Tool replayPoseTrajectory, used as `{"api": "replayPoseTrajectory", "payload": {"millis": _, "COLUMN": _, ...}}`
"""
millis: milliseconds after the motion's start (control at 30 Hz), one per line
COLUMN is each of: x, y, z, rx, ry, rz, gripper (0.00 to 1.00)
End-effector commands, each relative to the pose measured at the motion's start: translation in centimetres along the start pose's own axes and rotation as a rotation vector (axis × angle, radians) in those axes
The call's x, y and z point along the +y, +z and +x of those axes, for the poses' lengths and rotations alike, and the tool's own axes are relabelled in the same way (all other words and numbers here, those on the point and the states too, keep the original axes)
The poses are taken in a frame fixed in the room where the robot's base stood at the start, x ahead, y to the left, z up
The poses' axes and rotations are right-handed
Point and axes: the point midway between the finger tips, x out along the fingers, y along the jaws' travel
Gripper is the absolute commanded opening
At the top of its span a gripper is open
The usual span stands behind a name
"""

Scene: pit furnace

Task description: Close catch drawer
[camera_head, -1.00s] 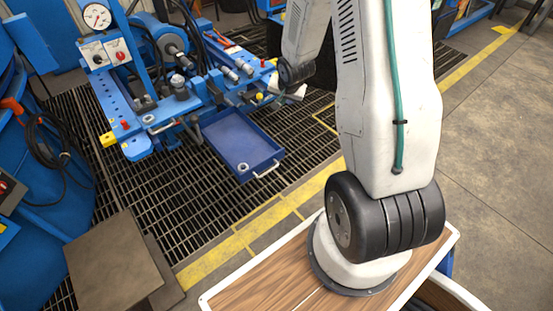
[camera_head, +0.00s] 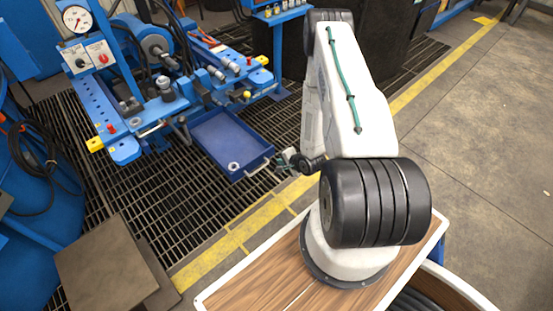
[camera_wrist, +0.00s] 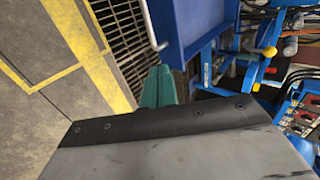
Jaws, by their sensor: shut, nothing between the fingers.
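The blue catch drawer (camera_head: 212,131) stands pulled out from under the blue machine, with its open top showing. A small round metal piece (camera_head: 233,166) lies in its front corner. Its pale bar handle (camera_head: 258,168) is on the front face. My gripper (camera_head: 283,160) is just in front of the drawer, near the handle's right end; I cannot tell in the head view if they touch. In the wrist view the green fingertips (camera_wrist: 159,84) are together and empty, apart from the drawer's front (camera_wrist: 178,50) and the handle (camera_wrist: 155,42).
The blue machine (camera_head: 120,148) with a gauge (camera_head: 77,19) and levers stands behind and around the drawer. Grating (camera_head: 170,205) lies below. A yellow floor line (camera_head: 265,215) runs in front. A flat brown plate (camera_head: 105,268) is at lower left. Bare floor is at right.

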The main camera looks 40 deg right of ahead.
Motion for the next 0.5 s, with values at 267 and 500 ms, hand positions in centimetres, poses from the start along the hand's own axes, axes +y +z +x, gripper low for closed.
{"api": "replayPoseTrajectory", "payload": {"millis": 267, "x": 0.0, "y": 0.1, "z": 5.9, "rx": -0.002, "ry": 0.0, "rz": -0.004, "gripper": 0.0}}
{"api": "replayPoseTrajectory", "payload": {"millis": 500, "x": -1.3, "y": 0.1, "z": 9.8, "rx": -0.001, "ry": 0.0, "rz": -0.005, "gripper": 0.0}}
